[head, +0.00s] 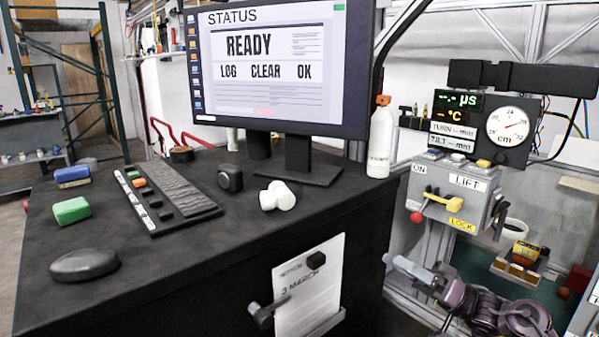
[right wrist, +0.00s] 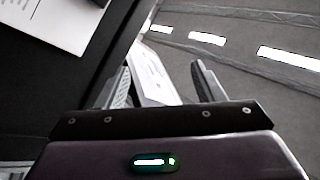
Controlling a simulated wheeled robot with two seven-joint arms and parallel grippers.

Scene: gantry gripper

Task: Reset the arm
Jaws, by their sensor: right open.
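My right gripper (head: 404,267) is at the lower right of the head view, in front of the grey frame and below the lift box, at the end of my purple arm. In the right wrist view its two fingers (right wrist: 162,85) stand apart with nothing held. A pale strip shows beyond them in the gap; I cannot tell what it is. The grey lift box (head: 468,184) carries a yellow handle (head: 441,200) and a red knob (head: 416,217), both above my gripper and apart from it. My left gripper is not in view.
The black desk (head: 130,285) fills the left and middle, with a monitor (head: 275,65), keyboard (head: 172,205) and white bottle (head: 380,140). A clipboard sheet (head: 309,290) hangs on its front face, left of my gripper. A small tray (head: 515,272) lies behind my arm.

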